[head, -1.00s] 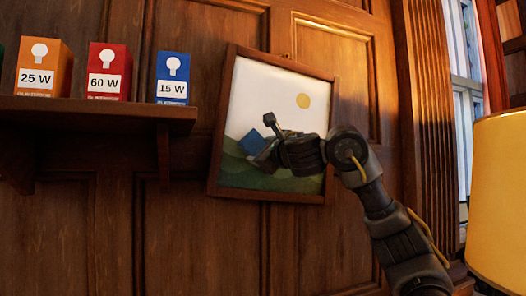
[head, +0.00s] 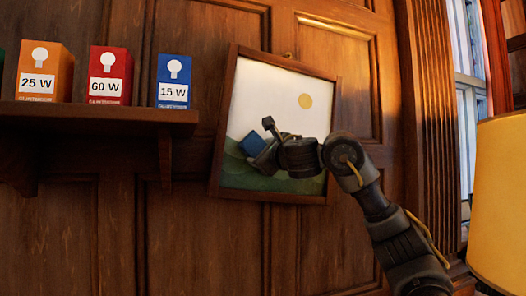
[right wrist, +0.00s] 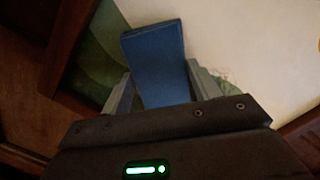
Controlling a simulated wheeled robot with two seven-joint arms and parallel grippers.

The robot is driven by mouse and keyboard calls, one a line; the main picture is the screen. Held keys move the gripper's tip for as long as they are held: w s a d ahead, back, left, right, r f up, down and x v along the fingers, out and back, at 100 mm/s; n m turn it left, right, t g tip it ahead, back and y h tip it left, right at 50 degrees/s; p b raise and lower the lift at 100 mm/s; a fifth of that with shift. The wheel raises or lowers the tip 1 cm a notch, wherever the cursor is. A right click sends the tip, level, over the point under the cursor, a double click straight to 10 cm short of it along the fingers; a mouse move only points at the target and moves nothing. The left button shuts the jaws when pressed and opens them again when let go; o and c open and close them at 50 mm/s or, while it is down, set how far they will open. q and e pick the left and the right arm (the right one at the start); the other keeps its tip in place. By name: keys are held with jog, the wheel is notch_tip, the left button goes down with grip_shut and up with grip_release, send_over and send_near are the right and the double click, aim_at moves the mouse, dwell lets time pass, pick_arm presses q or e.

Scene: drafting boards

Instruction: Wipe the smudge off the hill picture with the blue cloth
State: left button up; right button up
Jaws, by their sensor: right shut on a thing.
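The hill picture (head: 262,90) hangs on the panelled wall in a brown wooden frame, a little crooked. It has a white sky, a yellow sun and green hills (head: 232,168). My right gripper (head: 258,152) is in front of its lower left part, shut on the blue cloth (head: 251,142). In the right wrist view the cloth (right wrist: 155,65) stands out between the two fingers, over the picture (right wrist: 240,35). I cannot tell whether the cloth touches the picture surface. No smudge shows clearly; the gripper and cloth hide part of the hills. My left gripper is not in view.
A wooden shelf (head: 95,114) at the left carries an orange box (head: 38,75), a red box (head: 108,80) and a blue box (head: 173,85). A yellow lampshade (head: 500,200) stands at the right edge, beside my right arm. The wall below the picture is clear.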

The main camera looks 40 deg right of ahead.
jog(key=d, duration=0.1)
jog(key=s+d, duration=0.1)
jog(key=d, duration=0.1)
jog(key=shift+s+d+f, duration=0.2)
jog(key=shift+d, duration=0.05)
dwell(0.4)
jog(key=shift+s+d+f+p, duration=0.1)
jog(key=shift+s+d, duration=0.05)
jog(key=shift+d, duration=0.45)
jog(key=shift+s+d+f+p, duration=0.1)
jog(key=shift+s+d, duration=0.1)
jog(key=shift+d, duration=0.4)
jog(key=shift+s+d+f+p, duration=0.1)
jog(key=shift+s+d, duration=0.05)
jog(key=shift+d, duration=0.45)
jog(key=shift+d, duration=0.1)
jog(key=shift+s+d+f, duration=0.1)
jog(key=shift+s+d, duration=0.2)
jog(key=shift+d, duration=0.55)
jog(key=shift+s+d+f, duration=0.1)
jog(key=shift+s+d, duration=0.15)
jog(key=shift+d, duration=0.55)
